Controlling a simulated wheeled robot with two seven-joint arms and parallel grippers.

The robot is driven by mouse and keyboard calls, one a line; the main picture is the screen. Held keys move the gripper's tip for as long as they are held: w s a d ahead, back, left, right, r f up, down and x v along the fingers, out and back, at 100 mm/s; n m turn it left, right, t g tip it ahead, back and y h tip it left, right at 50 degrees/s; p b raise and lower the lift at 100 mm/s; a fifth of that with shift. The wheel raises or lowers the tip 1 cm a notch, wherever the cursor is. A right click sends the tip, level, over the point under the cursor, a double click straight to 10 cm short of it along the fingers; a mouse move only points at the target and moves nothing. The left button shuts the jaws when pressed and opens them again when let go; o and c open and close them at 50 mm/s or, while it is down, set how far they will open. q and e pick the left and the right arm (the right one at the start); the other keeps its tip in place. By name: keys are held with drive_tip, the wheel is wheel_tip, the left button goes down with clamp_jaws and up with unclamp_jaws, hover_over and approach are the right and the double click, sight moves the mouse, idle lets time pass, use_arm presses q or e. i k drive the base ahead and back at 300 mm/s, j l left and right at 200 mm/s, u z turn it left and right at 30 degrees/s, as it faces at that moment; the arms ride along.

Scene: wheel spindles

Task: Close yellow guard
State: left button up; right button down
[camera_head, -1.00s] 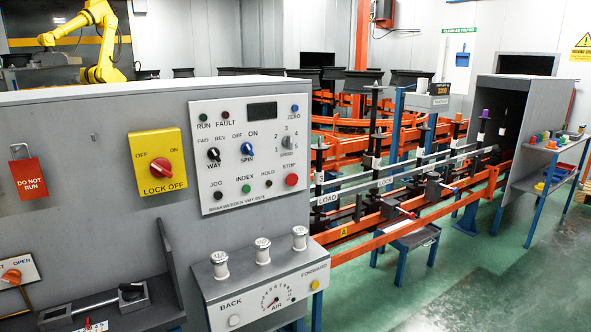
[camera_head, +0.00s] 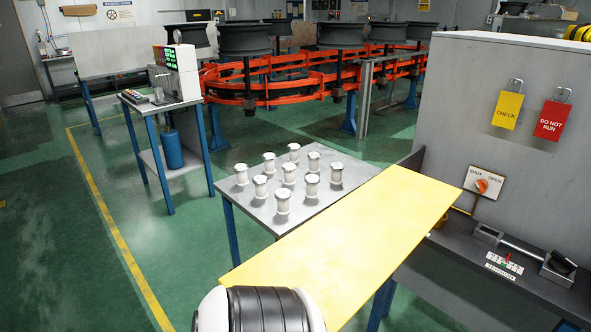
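The yellow guard (camera_head: 372,238) is a long flat yellow panel in the middle of the head view. It runs from beside the grey machine cabinet (camera_head: 425,110) toward the bottom of the picture and lies roughly flat, overlapping the near corner of the table in the picture. I cannot tell where it is hinged. Its near end is partly hidden by a black and white rounded part, probably mine, at the bottom. Neither gripper shows, so none is seen touching the guard.
A metal table (camera_head: 340,212) with several white spools stands behind the guard. Green floor (camera_head: 100,240) is clear at the left, with a yellow line.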

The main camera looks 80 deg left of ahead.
sight(341, 257)
drive_tip(key=k+j+u, duration=0.15)
drive_tip(key=k+j, duration=0.35)
drive_tip(key=k+j+u, duration=0.15)
drive_tip(key=k+j, duration=0.3)
drive_tip(key=j, duration=0.2)
drive_tip(key=i+j, duration=0.1)
drive_tip(key=j, duration=0.3)
drive_tip(key=i+j+u, duration=0.1)
drive_tip(key=j, duration=0.25)
drive_tip(key=i+j+u, duration=0.1)
drive_tip(key=j, duration=0.25)
drive_tip(key=i+j, duration=0.05)
drive_tip(key=i, duration=0.05)
